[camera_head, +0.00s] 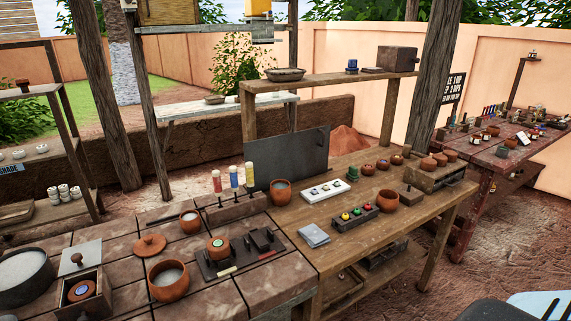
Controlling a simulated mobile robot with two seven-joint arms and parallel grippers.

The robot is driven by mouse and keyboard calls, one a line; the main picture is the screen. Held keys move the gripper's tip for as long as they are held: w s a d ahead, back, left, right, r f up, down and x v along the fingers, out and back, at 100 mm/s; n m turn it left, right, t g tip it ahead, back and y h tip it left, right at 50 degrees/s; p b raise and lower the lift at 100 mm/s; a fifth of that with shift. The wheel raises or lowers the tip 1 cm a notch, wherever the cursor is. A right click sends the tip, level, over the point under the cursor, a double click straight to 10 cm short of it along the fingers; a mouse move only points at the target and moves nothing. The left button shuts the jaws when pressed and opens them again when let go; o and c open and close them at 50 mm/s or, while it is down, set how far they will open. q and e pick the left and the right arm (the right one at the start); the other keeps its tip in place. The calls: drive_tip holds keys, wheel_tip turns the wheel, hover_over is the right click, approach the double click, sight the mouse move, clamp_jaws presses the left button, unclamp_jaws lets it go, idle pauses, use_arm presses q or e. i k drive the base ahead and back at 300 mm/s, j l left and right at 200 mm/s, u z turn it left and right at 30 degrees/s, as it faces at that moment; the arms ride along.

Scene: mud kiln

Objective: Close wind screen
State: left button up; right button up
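A dark grey flat panel (287,160), which looks like the wind screen, stands upright at the back of the work surface, near where the tiled bench meets the wooden table. A small dark mark, perhaps a knob or handle, shows near its upper right corner. Its lower edge is partly hidden behind a clay cup and bottles. I cannot tell how it is hinged or what it slides on. Neither of my grippers is in view.
The tiled bench (205,296) holds clay pots (168,281), a dark tray (238,256) and a rack of coloured tubes (235,211).

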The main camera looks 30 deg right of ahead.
sight(295, 156)
drive_tip(key=l+u, duration=0.1)
drive_tip(key=l, duration=2.95)
